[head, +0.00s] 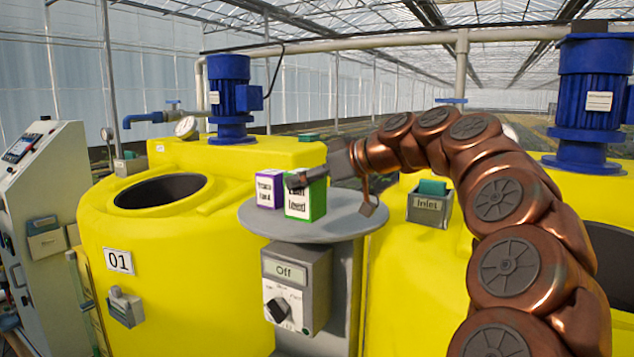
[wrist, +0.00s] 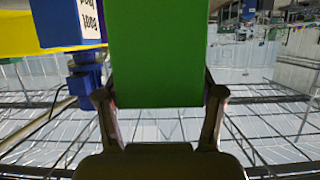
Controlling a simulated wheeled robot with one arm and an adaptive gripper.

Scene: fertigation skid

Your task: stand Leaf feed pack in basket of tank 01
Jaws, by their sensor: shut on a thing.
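The Leaf feed pack (head: 305,199), a green box with a white label, is at the round grey stand (head: 340,222) to the right of tank 01. My gripper (head: 297,180) is shut on it. In the wrist view its green side (wrist: 158,55) fills the space between my two fingers (wrist: 160,120). I cannot tell whether its base touches the stand. Tank 01 (head: 150,265) is yellow with a dark round opening and an "01" plate. A grey box (head: 126,308) is on its front; I cannot tell whether that is the basket.
A purple-edged feed pack (head: 268,190) stands close left of the green one. An "Off" switch box (head: 297,285) hangs below the stand. A grey "Inlet" box (head: 430,207) with a green item is on the right tank. A blue motor (head: 230,100) rises behind tank 01.

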